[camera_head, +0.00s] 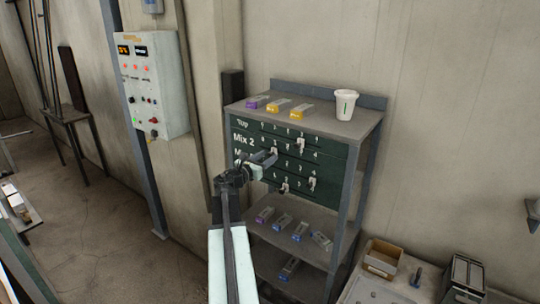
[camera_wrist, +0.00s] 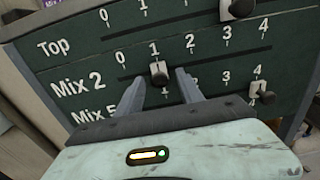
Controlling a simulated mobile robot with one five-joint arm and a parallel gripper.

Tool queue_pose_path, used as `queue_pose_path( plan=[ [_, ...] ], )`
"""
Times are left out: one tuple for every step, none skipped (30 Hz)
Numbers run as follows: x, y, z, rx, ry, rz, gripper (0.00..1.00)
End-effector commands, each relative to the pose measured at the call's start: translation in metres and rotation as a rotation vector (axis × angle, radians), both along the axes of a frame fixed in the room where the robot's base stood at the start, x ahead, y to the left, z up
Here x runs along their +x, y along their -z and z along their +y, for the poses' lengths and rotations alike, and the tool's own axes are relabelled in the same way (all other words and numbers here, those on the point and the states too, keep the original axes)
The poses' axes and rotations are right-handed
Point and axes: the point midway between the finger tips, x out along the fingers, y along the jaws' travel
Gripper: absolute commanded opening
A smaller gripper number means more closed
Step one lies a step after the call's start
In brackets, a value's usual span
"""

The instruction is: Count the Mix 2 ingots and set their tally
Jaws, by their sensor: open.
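A dark green tally board (camera_head: 327,165) on the rack has numbered slots. In the wrist view the Mix 2 slider (camera_wrist: 158,72) stands under the 1. My gripper (camera_wrist: 157,82) is open, with a finger on each side of this slider; whether either touches it I cannot tell. In the head view my gripper (camera_head: 268,158) is in front of the board. On the rack's top are a purple-marked ingot (camera_head: 257,102) and two yellow-marked ingots (camera_head: 278,105) (camera_head: 302,111). The shelf below the board holds several purple- and blue-marked ingots (camera_head: 300,231). Their lettering is too small to read.
The Top slider (camera_wrist: 237,8) is close above, and the slider of the row below (camera_wrist: 262,92) stands under its 4. A white cup (camera_head: 345,103) stands on the rack. A control box (camera_head: 152,85) hangs at left; a table with an open box (camera_head: 382,258) is at lower right.

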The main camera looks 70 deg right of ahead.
Motion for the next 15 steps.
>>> queue_pose_path(
  plan=[
    [-0.002, 0.000, -0.012, 0.000, 0.003, 0.000, 0.44],
    [-0.003, 0.000, -0.016, 0.000, 0.003, -0.001, 0.44],
    [-0.004, 0.000, -0.021, 0.000, 0.002, -0.001, 0.44],
    [-0.005, 0.000, -0.023, 0.000, 0.001, -0.001, 0.44],
    [-0.005, 0.000, -0.025, 0.000, 0.000, -0.001, 0.44],
    [-0.006, 0.000, -0.026, 0.000, 0.000, -0.001, 0.44],
    [-0.006, 0.000, -0.026, 0.001, 0.000, -0.001, 0.44],
    [-0.006, 0.000, -0.026, 0.001, 0.000, -0.001, 0.44],
    [-0.006, 0.000, -0.025, 0.001, -0.001, -0.001, 0.44],
    [-0.006, 0.000, -0.025, 0.001, 0.000, -0.001, 0.44],
    [-0.006, 0.000, -0.025, 0.001, -0.001, -0.001, 0.44],
    [-0.006, 0.000, -0.025, 0.001, 0.000, -0.001, 0.41],
    [-0.006, 0.000, -0.025, 0.001, 0.000, -0.001, 0.33],
    [-0.006, 0.000, -0.025, 0.001, 0.000, -0.001, 0.24],
    [-0.006, 0.000, -0.025, 0.001, 0.000, -0.001, 0.13]
  ],
)
